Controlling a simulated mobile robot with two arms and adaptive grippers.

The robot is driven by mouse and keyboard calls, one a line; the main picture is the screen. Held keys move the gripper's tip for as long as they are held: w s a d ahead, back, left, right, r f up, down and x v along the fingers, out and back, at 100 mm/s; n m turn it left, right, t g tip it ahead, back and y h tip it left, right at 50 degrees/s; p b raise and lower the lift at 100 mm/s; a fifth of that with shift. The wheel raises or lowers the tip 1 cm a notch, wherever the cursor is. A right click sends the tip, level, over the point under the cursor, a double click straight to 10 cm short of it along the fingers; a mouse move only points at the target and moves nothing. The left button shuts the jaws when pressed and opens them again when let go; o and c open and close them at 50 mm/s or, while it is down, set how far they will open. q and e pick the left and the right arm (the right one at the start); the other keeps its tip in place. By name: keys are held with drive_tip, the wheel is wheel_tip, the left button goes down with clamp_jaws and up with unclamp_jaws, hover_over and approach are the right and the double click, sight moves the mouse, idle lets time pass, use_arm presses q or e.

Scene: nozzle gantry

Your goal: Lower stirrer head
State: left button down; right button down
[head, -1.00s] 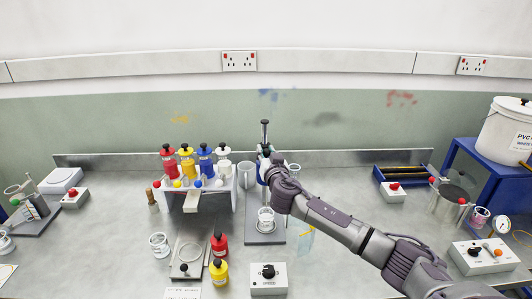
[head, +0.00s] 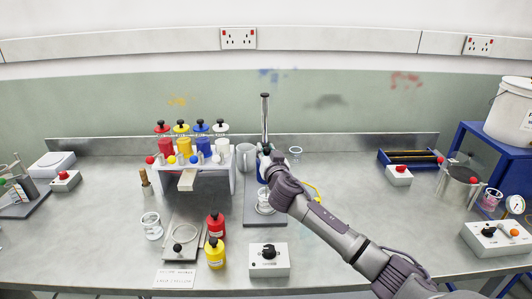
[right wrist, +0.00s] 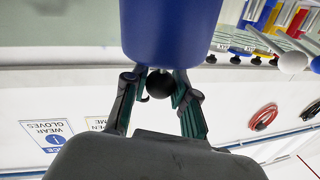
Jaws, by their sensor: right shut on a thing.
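The stirrer stand has an upright metal post (head: 265,122) with a black top, on a flat grey base plate (head: 264,219). The blue stirrer head (head: 261,166) is on the post, mostly hidden behind my right arm. It fills the top of the right wrist view as a blue cylinder (right wrist: 170,28). My right gripper (right wrist: 160,80) is shut, with a black ball knob (right wrist: 160,84) between its fingertips beside the blue body. My left gripper is not in view.
A white rack (head: 233,181) with several coloured bottles stands left of the stirrer. Red (head: 215,226) and yellow (head: 215,256) bottles and a control box (head: 268,262) with a black knob are in front. The bench right of my arm has free room.

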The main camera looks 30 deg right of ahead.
drive_tip(key=shift+f, duration=0.4)
drive_tip(key=c, duration=1.2)
unclamp_jaws()
drive_tip(key=shift+c, duration=0.2)
drive_tip(key=o, duration=0.3)
drive_tip(key=shift+r, duration=0.1)
drive_tip(key=shift+o, duration=0.2)
drive_tip(key=v, duration=1.2)
